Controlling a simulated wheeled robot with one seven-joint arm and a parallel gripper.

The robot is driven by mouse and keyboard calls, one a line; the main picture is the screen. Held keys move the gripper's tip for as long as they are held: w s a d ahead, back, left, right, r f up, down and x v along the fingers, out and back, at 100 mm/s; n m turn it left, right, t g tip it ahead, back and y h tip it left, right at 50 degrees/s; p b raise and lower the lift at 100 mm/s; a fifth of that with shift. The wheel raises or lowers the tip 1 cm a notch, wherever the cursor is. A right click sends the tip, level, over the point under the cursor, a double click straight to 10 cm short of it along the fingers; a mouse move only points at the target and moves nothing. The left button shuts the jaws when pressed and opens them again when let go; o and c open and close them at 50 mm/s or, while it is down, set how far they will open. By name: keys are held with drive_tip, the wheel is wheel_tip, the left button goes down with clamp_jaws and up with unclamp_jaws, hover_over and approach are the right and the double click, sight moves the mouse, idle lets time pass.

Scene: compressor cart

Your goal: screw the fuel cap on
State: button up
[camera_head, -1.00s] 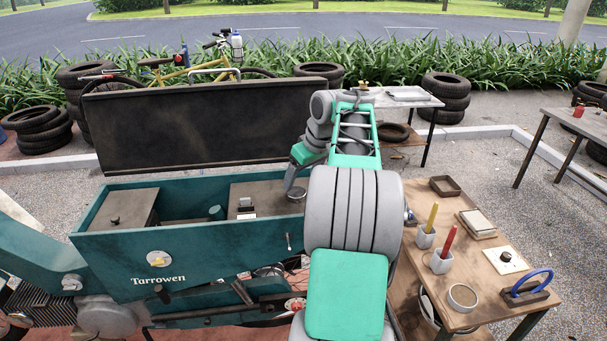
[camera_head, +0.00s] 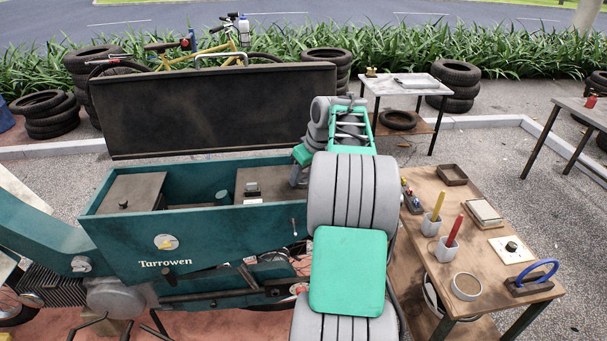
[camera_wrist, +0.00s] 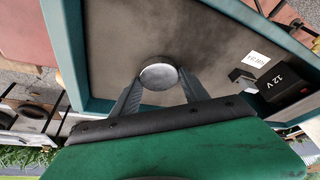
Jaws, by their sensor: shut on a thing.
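The round silver-grey fuel cap (camera_wrist: 158,76) shows in the wrist view between the fingertips of my gripper (camera_wrist: 160,84), which is shut on it. A dark rim shows along the cap's far edge. Behind it lies the flat brown top (camera_wrist: 190,35) inside the teal compressor body. Whether the cap touches that top or a filler neck I cannot tell; no neck shows clearly. In the head view the compressor body (camera_head: 140,232) stands left of my arm. My gripper (camera_head: 298,178) is over its right end there, and my arm hides the cap.
A black 12 V battery (camera_wrist: 283,85) and a white label (camera_wrist: 257,59) are beside the cap. The raised black lid (camera_head: 215,108) stands behind the body. A wooden bench (camera_head: 440,275) with cups, trays and a blue-handled tool is at the right, close to my arm.

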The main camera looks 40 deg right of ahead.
drive_tip(key=c, duration=0.9)
drive_tip(key=shift+a+f+m+h+b, duration=0.15)
drive_tip(key=shift+m+h+b, duration=0.25)
drive_tip(key=shift+m+b, duration=0.6)
drive_tip(key=shift+m, duration=0.7)
drive_tip(key=shift+w+m+h+b, duration=0.1)
drive_tip(key=shift+m+h+b, duration=0.5)
drive_tip(key=shift+m, duration=0.3)
drive_tip(key=shift+m+g, duration=0.3)
drive_tip(key=shift+m, duration=0.4)
drive_tip(key=shift+r+m+h, duration=0.2)
drive_tip(key=shift+m+h, duration=0.1)
drive_tip(key=shift+m, duration=0.2)
drive_tip(key=shift+w+a+r+m+g+h, duration=0.1)
drive_tip(key=shift+m+g+h, duration=0.2)
drive_tip(key=shift+m, duration=0.8)
